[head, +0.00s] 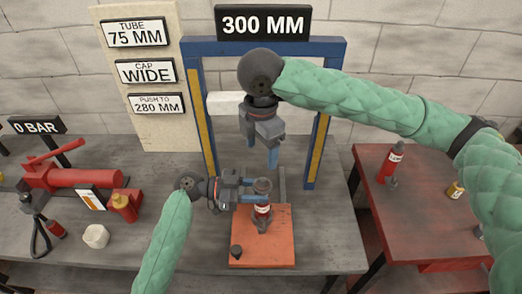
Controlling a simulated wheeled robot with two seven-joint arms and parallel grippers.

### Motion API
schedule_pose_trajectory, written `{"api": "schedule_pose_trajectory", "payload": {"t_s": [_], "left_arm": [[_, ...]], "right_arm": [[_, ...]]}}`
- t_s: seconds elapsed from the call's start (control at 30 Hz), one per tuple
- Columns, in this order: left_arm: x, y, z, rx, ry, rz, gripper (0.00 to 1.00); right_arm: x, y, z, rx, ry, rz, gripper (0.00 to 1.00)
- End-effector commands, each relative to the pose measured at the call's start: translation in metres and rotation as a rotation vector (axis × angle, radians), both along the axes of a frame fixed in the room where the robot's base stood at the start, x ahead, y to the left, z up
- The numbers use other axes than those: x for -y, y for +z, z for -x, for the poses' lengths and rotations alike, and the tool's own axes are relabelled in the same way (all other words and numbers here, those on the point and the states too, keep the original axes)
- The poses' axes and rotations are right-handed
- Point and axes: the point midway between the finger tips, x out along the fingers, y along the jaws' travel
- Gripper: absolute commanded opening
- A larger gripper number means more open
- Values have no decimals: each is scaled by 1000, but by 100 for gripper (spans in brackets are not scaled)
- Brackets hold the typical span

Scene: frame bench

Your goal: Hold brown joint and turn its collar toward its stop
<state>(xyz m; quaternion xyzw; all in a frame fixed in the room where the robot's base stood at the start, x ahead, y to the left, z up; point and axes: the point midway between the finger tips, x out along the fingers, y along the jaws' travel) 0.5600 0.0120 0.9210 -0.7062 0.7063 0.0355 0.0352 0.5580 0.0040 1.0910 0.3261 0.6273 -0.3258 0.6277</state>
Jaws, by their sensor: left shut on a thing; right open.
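A brown-grey joint (262,187) stands upright above the orange plate (280,250) on the bench. A red and white band shows below its top. My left gripper (256,196) reaches in from the left and is shut on the joint. Its fingers hide part of the joint's side. My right gripper (272,157) is open and empty, its blue fingers pointing down above the joint, apart from it. The collar and its stop are too small to tell apart.
A blue frame (326,130) with yellow strips stands behind, under a "300 MM" sign (263,23). A small dark part (236,252) lies on the plate's left side. A red table (420,220) holds bottles at right.

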Motion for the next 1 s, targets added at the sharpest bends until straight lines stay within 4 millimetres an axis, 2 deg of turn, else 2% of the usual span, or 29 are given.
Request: {"api": "schedule_pose_trajectory", "payload": {"t_s": [0.17,0.2,0.3,0.33,0.6,0.73,0.87,1.0], "left_arm": [[0,0,0,-1,0,-1,24],[0,0,0,-1,0,-1,39],[0,0,0,-1,0,-1,59],[0,0,0,0,0,0,62],[0,0,0,0,0,0,62],[-7,0,0,0,1,-2,62],[-24,1,0,0,1,-3,62],[-51,4,-1,0,2,-4,62]], "right_arm": [[0,0,0,0,0,0,70],[0,0,0,0,0,0,70],[0,0,0,0,0,0,70],[0,0,0,0,0,0,70],[0,-1,0,-1,0,1,70],[0,0,0,0,0,0,70],[0,0,0,0,0,0,70],[0,0,0,0,0,0,70]]}}
